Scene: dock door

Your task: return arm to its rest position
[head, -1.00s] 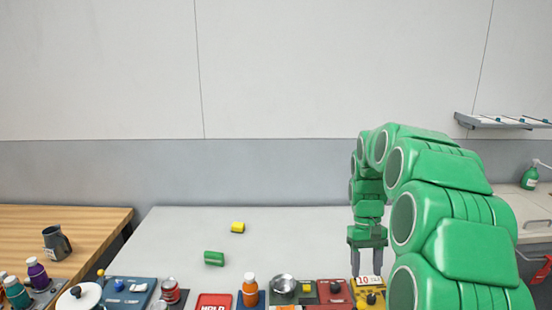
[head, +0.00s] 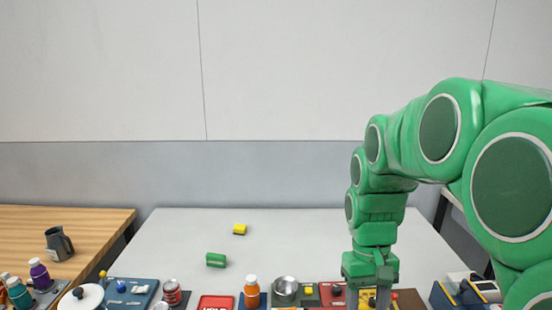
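My gripper (head: 382,296) points down at the front right of the white table (head: 310,235), over the yellow panel (head: 366,298) in the front row. Its fingers are seen nearly edge-on and their tips run to the bottom edge of the picture, so I cannot tell whether they are open or shut. No held thing shows. My green arm arches from the right edge to the gripper and covers much of the right side.
Along the table's front stand an orange bottle (head: 251,292), a metal bowl (head: 286,287), a red can (head: 172,291) and several panels. A wooden counter (head: 60,220) with a grey pitcher (head: 58,243) is at left.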

